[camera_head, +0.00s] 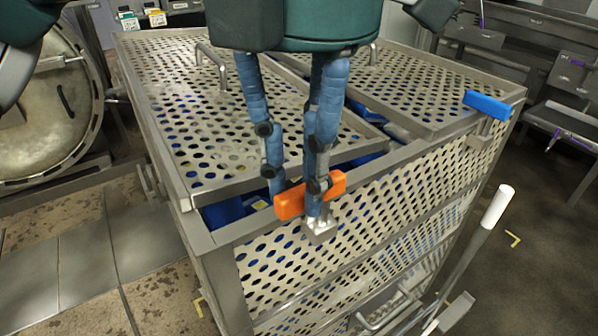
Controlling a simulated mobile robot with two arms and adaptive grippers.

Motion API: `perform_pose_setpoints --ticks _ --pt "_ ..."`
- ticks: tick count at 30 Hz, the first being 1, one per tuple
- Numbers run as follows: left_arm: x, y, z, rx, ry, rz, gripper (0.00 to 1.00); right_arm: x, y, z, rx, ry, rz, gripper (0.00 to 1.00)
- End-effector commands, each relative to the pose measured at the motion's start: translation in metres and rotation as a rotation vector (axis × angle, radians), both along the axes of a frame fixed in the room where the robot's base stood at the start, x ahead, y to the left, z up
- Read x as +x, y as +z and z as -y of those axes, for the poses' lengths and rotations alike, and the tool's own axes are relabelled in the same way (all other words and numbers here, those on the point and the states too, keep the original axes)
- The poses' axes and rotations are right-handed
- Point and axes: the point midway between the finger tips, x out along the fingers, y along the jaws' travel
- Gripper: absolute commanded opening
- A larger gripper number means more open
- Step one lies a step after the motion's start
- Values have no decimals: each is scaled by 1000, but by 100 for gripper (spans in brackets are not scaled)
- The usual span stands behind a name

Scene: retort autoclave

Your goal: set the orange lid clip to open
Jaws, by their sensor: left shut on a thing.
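The orange lid clip (290,203) sits at the near top edge of the perforated metal basket (350,225), with its metal foot showing just below the rim. My left gripper (298,195) comes down from above with its blue fingers around the orange clip and is shut on it. The fingers hide part of the clip. Two perforated lid panels (205,110) lie on top of the basket, with a gap between them where blue contents show. My right gripper is not in view.
A blue clip (488,105) sits on the basket's right rim. A push bar with a white grip (497,206) rises at the right front. A round autoclave door (45,110) stands at the left. Metal racks (570,80) stand at the far right.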

Motion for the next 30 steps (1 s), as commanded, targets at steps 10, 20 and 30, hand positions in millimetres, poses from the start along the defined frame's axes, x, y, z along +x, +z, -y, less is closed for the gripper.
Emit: perform_pose_setpoints --ticks 10,20,30 --pt "1 5 1 -11 29 8 0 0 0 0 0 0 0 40" --pt "1 4 1 -9 26 6 40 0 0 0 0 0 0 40" --pt "0 1 0 -3 22 2 40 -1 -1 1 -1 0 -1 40"
